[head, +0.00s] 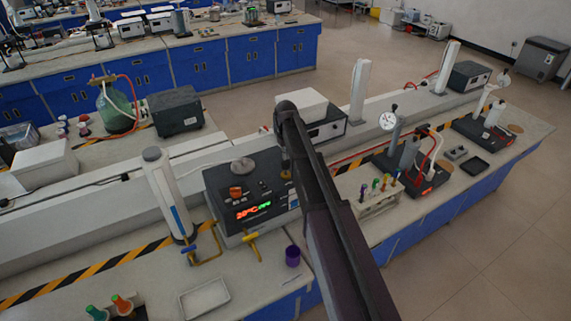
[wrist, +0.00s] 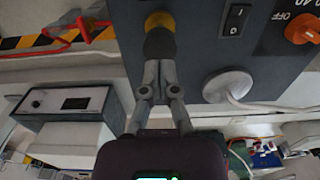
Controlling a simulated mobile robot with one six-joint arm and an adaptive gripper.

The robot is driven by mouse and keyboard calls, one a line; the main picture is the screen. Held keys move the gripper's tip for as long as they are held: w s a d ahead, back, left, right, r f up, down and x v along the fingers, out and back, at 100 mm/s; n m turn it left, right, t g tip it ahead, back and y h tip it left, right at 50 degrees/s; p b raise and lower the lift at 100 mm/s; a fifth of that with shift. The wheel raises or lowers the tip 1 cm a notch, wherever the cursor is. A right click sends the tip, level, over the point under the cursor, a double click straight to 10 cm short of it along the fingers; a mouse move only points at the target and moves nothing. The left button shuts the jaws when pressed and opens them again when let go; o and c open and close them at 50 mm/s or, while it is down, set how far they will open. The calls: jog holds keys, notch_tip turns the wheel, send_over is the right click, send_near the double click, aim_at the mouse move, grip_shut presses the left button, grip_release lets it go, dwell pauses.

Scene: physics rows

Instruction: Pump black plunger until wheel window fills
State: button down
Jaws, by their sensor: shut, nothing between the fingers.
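A dark grey bench unit (head: 245,192) with a red and green display stands on the bench in the head view. In the wrist view, its panel (wrist: 205,45) carries a black plunger-like part (wrist: 159,45) with a yellow collar (wrist: 159,20). My gripper (wrist: 158,66) is shut and empty, its fingertips right at the black part; I cannot tell whether they touch it. In the head view my gripper (head: 287,168) is over the unit's right side and the arm hides part of it. I cannot make out a wheel window in either view.
The panel also has a white round fitting (wrist: 228,85) with a hose, a rocker switch (wrist: 234,19) and an orange knob (wrist: 303,28). A white cylinder (head: 167,195) stands left of the unit. A tube rack (head: 377,201), purple cup (head: 292,256) and white tray (head: 205,297) are nearby.

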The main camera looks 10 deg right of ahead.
aim_at(286, 164)
jog(key=shift+f, duration=0.15)
jog(key=shift+f+b, duration=2.25)
jog(key=shift+b, duration=0.15)
jog(key=shift+r, duration=0.1)
jog(key=shift+r+p, duration=2.35)
jog(key=shift+p, duration=0.1)
jog(key=shift+r, duration=0.1)
jog(key=shift+r+p, duration=2.4)
jog(key=shift+p, duration=0.1)
jog(key=s+f+m+b, duration=0.1)
jog(key=s+f+b, duration=0.5)
jog(key=s, duration=0.3)
jog(key=s+f+m+b, duration=0.1)
jog(key=s+f+b, duration=0.4)
jog(key=s, duration=0.5)
jog(key=s+f+m+b, duration=0.1)
jog(key=s+f+b, duration=0.5)
jog(key=s, duration=0.4)
jog(key=shift+f+m+b, duration=0.3)
